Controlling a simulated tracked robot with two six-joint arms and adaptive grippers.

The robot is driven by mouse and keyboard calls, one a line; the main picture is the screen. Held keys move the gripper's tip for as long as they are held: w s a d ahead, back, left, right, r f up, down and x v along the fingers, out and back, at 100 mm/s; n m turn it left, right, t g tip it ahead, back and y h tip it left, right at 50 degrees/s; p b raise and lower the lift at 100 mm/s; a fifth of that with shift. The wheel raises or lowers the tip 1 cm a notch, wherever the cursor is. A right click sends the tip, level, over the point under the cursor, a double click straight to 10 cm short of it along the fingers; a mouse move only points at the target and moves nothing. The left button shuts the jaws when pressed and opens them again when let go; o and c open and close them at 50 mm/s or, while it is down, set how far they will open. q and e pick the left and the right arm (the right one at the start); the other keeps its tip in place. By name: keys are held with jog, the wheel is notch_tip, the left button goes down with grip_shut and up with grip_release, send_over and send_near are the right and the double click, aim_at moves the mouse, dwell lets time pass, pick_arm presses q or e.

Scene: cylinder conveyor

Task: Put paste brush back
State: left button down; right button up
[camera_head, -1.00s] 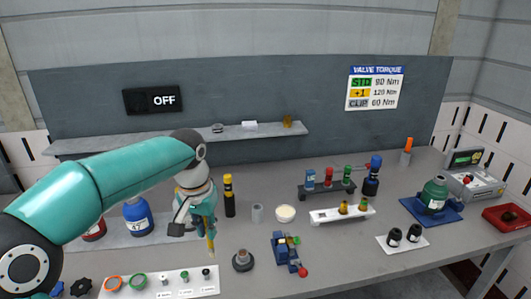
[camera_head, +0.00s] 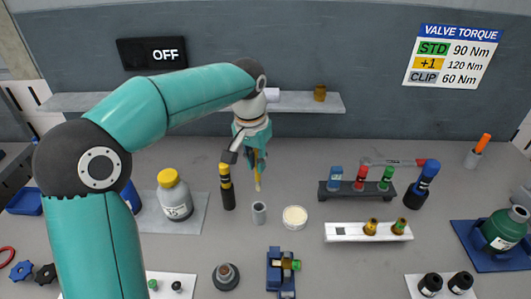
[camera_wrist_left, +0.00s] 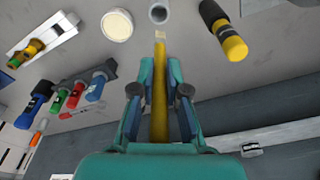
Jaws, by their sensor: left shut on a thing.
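The paste brush (camera_head: 257,177) has a yellow handle and a pale tip that points down. My left gripper (camera_head: 256,158) is shut on its handle and holds it above the table, behind the small grey cup (camera_head: 259,213). In the left wrist view the brush (camera_wrist_left: 160,90) runs between the fingers (camera_wrist_left: 160,98), its pale tip near the open mouth of the grey cup (camera_wrist_left: 158,12). The brush is outside the cup. A round pot of cream paste (camera_head: 294,217) stands right of the cup. My right gripper is not in view.
A black and yellow cylinder (camera_head: 227,188) stands close left of the cup. A yellow-capped bottle (camera_head: 173,197) is farther left. A dark rack (camera_head: 345,195) and a white rack (camera_head: 345,234) stand to the right. A wall shelf (camera_head: 310,103) is behind the gripper.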

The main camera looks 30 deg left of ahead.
aim_at(257, 179)
pick_arm(q)
jog(key=shift+f+b, duration=2.1)
jog(key=shift+f, duration=0.25)
jog(key=shift+f+b, duration=0.5)
jog(key=shift+f, duration=0.25)
jog(key=shift+s, duration=0.1)
notch_tip(257, 179, down, 7)
jog(key=b, duration=0.5)
dwell(1.1)
jog(key=c, duration=1.1)
grip_release()
jog(key=shift+r, duration=0.1)
